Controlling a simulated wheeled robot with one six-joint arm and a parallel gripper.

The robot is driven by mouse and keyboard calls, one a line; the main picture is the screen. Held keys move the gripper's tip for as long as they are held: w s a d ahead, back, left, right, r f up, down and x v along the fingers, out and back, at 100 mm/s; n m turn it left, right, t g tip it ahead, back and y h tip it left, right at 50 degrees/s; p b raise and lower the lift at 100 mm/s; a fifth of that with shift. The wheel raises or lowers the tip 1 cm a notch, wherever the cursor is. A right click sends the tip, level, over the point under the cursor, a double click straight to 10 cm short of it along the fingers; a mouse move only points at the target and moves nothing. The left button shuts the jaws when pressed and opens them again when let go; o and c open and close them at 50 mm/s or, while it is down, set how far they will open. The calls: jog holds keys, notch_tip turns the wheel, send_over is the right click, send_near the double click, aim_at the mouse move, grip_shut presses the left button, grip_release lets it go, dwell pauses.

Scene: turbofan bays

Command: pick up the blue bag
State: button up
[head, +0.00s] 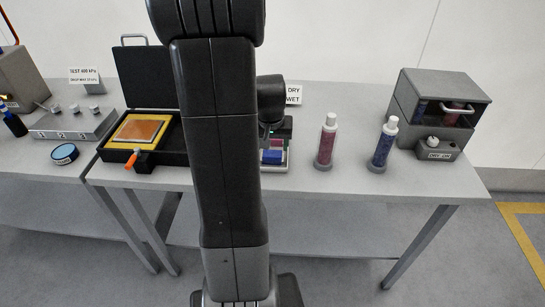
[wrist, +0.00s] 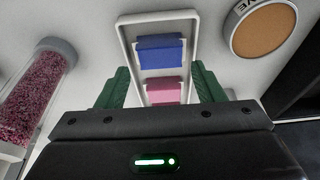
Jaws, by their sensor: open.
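The blue bag (wrist: 160,52) lies in a narrow white tray (wrist: 156,16) in the wrist view, with a pink bag (wrist: 164,90) beside it, nearer my gripper in the picture. In the head view, the blue bag (head: 271,157) shows at the tray's front, just right of my arm. My gripper (wrist: 162,84) is open, its green fingers on either side of the tray around the pink bag's level. Nothing shows between the fingers as gripped. The height of the fingers above the bags is hard to tell. In the head view my arm hides most of the gripper and part of the tray.
A red-filled bottle (head: 326,142) and a blue-filled bottle (head: 383,144) stand right of the tray. A grey box (head: 439,98) is at the right end. An open black case (head: 150,90) stands left. A round tan-faced item (wrist: 270,28) shows in the wrist view.

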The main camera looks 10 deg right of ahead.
aim_at(272, 154)
jog(key=shift+p+x, duration=0.45)
jog(key=shift+x, duration=2.25)
jog(key=shift+w, duration=0.1)
jog(key=c, duration=0.6)
jog(key=shift+c, duration=0.2)
